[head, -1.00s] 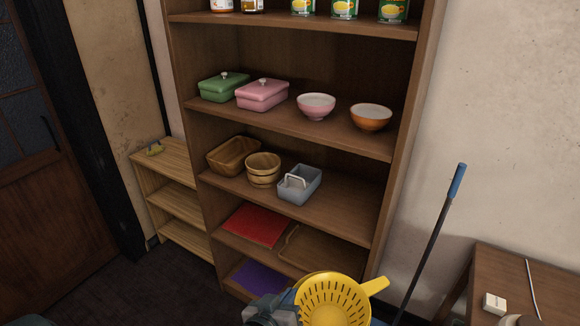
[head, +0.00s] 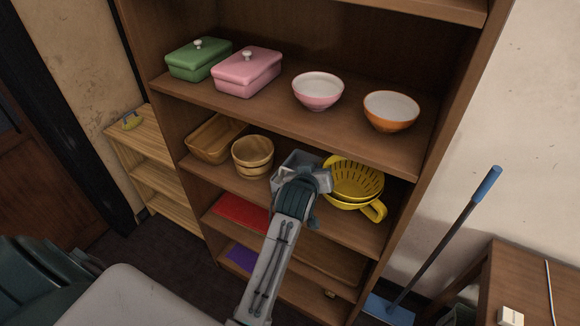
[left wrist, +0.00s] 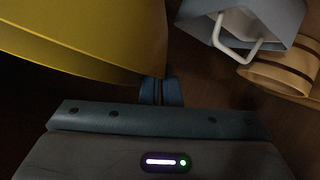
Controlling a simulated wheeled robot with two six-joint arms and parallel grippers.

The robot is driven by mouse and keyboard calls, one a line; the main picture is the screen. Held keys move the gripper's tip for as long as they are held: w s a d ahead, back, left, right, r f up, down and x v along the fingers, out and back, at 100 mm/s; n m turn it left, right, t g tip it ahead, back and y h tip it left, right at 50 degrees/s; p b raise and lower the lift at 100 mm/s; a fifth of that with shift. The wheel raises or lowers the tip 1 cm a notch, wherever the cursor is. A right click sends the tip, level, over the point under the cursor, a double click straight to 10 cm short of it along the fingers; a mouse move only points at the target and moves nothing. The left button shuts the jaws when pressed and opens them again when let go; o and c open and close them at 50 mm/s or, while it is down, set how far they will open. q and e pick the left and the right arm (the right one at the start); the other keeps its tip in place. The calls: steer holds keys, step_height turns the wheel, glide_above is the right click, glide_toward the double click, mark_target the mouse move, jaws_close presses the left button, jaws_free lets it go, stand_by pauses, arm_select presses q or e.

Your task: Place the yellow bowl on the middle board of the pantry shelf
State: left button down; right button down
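The yellow bowl (head: 352,178) looks like a colander, with slots in its wall and a handle at the lower right. It is at the right end of the board (head: 228,182) that carries wooden bowls; whether it rests on the board or hangs just above, I cannot tell. My left gripper (head: 322,181) is at its left rim. In the left wrist view, the fingers (left wrist: 161,91) are close together at the edge of the yellow wall (left wrist: 85,38), apparently shut on it. The fingertips are partly hidden. My right gripper is not in view.
A grey-blue caddy (head: 290,163) with a white handle stands close left of the yellow bowl, beside a wooden tub (head: 253,156) and wooden basin (head: 211,140). The board above holds bowls and lidded boxes. The pantry shelf's right side panel (head: 425,150) is near.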

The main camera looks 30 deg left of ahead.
arm_select(q)
steer(key=w+r, duration=0.2)
steer(key=shift+w+a+r, duration=0.15)
steer(key=shift+w+r, duration=0.1)
steer(key=shift+w, duration=0.05)
steer(key=shift+w+a+p, duration=0.1)
steer(key=shift+w+p, duration=0.2)
steer(key=shift+n, duration=0.3)
step_height(320, 180, down, 10)
steer(key=p, duration=0.2)
steer(key=shift+w+r+p, duration=0.1)
steer(key=shift+p, duration=0.2)
steer(key=c, duration=1.6)
jaws_free()
steer(key=shift+c, duration=0.2)
